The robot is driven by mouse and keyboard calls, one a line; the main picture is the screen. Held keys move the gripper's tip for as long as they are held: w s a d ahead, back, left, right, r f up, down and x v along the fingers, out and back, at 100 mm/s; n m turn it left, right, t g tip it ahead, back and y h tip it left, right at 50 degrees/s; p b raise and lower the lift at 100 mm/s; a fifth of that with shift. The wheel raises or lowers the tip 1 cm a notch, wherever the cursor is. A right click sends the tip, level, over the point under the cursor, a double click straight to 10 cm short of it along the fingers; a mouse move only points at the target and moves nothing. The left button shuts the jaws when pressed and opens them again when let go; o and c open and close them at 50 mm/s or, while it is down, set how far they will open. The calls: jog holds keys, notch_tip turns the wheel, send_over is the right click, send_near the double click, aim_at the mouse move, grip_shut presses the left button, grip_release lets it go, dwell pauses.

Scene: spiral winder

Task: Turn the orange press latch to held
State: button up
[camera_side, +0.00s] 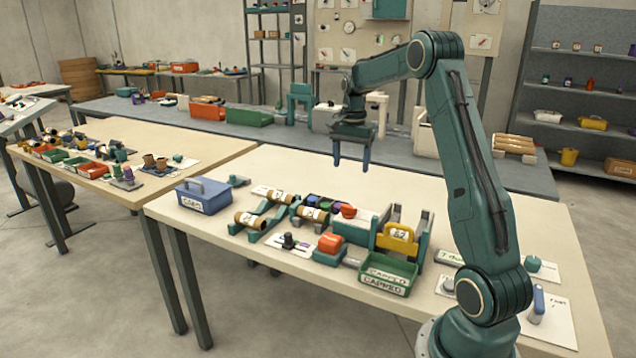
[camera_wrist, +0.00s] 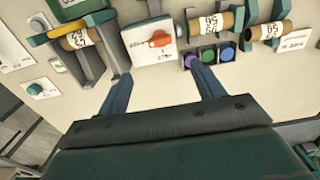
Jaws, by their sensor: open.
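An orange-red knob (camera_wrist: 159,38), which looks like the press latch, sits on a white panel (camera_wrist: 135,55) with small printed marks in the wrist view. Its marks are too small to read. In the side view the knob (camera_side: 347,211) shows at the back of the panel. My gripper (camera_side: 352,168) is open and empty, pointing down above and behind the panel. In the wrist view my gripper (camera_wrist: 160,73) has its fingers apart, with the knob beyond the fingertips. It touches nothing.
A tray of coloured caps (camera_wrist: 207,57) lies beside the panel. A yellow clamp (camera_side: 398,237), an orange block (camera_side: 330,243), a green bin (camera_side: 388,275) and labelled tubes (camera_side: 250,219) stand close by. A blue box (camera_side: 203,196) is at the left.

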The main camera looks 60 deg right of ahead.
aim_at(349, 206)
notch_tip(349, 206, down, 13)
jog(key=shift+f, duration=0.15)
dwell(0.5)
jog(key=c, duration=1)
